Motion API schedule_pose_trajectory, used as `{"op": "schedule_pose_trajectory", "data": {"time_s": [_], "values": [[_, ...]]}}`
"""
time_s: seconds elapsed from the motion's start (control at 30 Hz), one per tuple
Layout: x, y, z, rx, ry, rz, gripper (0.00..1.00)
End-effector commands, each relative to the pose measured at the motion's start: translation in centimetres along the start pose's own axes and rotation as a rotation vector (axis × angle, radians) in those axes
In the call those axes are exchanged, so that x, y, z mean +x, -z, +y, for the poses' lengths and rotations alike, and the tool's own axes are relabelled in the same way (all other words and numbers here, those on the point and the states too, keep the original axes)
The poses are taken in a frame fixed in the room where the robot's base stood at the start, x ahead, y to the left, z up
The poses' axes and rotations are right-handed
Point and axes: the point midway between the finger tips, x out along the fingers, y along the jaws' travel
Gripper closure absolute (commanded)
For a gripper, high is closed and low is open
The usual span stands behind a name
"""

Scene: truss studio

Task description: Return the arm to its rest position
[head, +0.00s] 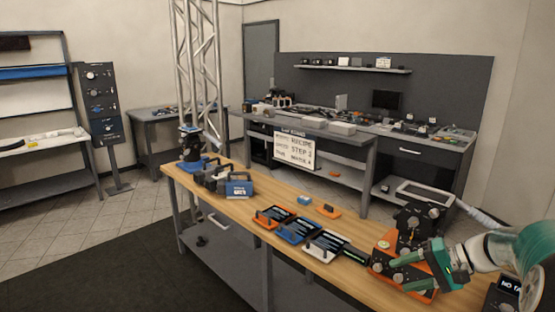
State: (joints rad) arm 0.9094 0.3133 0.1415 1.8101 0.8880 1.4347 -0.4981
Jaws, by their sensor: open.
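My arm (485,252) comes in from the right edge of the head view, with a pale link and a large teal joint. My gripper (404,271) points left at the right end of the wooden workbench (232,196). Its two green fingers are apart and nothing shows between them. The fingers overlap an orange-based black device (381,246) in the picture; I cannot tell whether they touch it. The gripper hides part of this device and of the bench.
Three small trays, orange (264,223), blue (286,236) and white (312,252), lie along the bench. An orange block (328,211) lies behind them. Grey-blue cases (238,188) stand further left. A sign (296,151) hangs on the back bench. Floor is clear at front left.

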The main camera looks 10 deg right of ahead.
Motion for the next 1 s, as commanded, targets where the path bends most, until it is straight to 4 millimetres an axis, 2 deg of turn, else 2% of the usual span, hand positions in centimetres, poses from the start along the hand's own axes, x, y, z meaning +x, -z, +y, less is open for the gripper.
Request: {"op": "schedule_pose_trajectory", "data": {"time_s": [0.03,0.1,0.23,0.4,0.6,0.8,1.0], "values": [[1.3,-1.8,-1.6,-0.027,-0.067,-0.021,0.45],[2.8,-4.1,-2.9,-0.057,-0.159,-0.04,0.45],[4.9,-8.6,-4.8,-0.127,-0.32,-0.056,0.45],[6.4,-14.0,-6.4,-0.245,-0.504,-0.039,0.45],[7.0,-19.8,-7.2,-0.414,-0.668,0.027,0.45],[6.8,-24.3,-7.0,-0.605,-0.763,0.13,0.45],[6.5,-26.7,-6.7,-0.74,-0.79,0.212,0.45]]}}
